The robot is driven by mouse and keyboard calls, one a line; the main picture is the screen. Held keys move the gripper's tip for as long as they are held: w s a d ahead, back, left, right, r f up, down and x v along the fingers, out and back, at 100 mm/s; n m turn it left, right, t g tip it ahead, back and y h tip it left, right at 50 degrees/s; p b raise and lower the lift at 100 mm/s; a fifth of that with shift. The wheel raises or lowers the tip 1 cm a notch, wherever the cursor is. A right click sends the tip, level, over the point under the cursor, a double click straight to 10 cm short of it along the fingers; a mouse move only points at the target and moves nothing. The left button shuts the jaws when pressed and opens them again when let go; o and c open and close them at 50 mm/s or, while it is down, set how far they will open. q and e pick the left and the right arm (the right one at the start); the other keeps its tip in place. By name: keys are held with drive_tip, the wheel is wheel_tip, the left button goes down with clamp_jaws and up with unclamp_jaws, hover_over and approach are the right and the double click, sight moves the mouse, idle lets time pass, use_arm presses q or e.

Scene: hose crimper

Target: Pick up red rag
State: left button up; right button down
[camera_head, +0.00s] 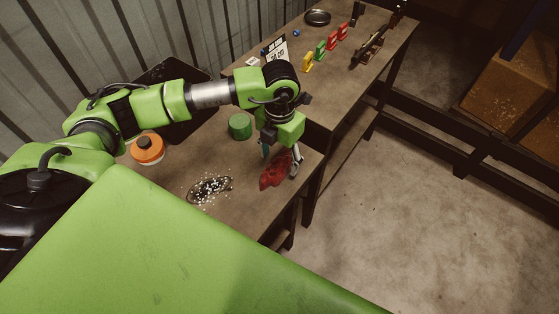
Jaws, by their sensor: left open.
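The red rag (272,174) lies crumpled on the near wooden table, close to its right edge. My left gripper (281,160) points down right above and behind the rag, with its fingers apart. One finger shows to the right of the rag, and the other side is partly hidden by the wrist. I cannot tell whether the fingers touch the rag. My right gripper is not in view.
On the near table (226,168) are a green cylinder (240,126), an orange-topped container (147,149) and a dark patch with white bits (209,189). A farther table (335,85) holds several coloured items, a sign (275,50) and a round dish (317,17). Open floor lies right.

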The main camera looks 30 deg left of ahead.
use_arm(q)
drive_tip(key=shift+s+f, duration=0.1)
drive_tip(key=shift+f, duration=1.1)
drive_tip(key=c, duration=1.2)
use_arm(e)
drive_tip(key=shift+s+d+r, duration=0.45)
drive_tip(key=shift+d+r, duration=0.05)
